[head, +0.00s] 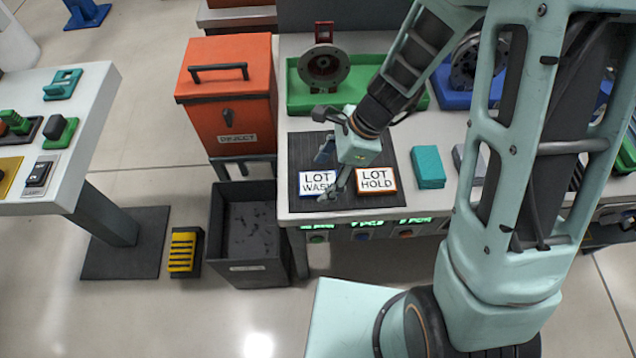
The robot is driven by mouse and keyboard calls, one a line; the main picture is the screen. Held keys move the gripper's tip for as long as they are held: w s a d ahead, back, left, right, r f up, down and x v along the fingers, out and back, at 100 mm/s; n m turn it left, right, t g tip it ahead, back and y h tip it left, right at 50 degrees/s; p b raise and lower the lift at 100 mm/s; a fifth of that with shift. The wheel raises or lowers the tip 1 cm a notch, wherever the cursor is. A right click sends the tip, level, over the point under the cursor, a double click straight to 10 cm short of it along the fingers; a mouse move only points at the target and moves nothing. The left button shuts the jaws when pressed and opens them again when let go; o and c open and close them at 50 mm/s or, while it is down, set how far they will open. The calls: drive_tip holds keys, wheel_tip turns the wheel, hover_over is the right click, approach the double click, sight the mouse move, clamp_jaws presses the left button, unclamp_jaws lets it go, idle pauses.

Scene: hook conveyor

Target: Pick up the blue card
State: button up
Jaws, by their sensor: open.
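The blue card (313,184) is a white card with a blue border reading "LOT WASH"; its right end is partly hidden by my gripper. It lies on a dark mat (300,148) near the table's front edge. An orange-bordered card (377,180) reading "LOT HOLD" lies on the same mat to its right. My gripper (329,177) is open and points down at the blue card's right part, its fingers close over it. I cannot tell whether a finger touches the card.
A red "REJECT" box (225,95) and a dark open bin (248,240) stand left of the table. A green tray (300,97) with a metal flange part (324,68) is behind. Lit buttons line the table's front edge.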

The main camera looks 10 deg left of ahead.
drive_tip(key=shift+x, duration=0.75)
drive_tip(key=shift+c, duration=0.4)
drive_tip(key=c, duration=0.9)
drive_tip(key=shift+c, duration=0.2)
drive_tip(key=shift+w+r, duration=0.1)
drive_tip(key=shift+r, duration=0.1)
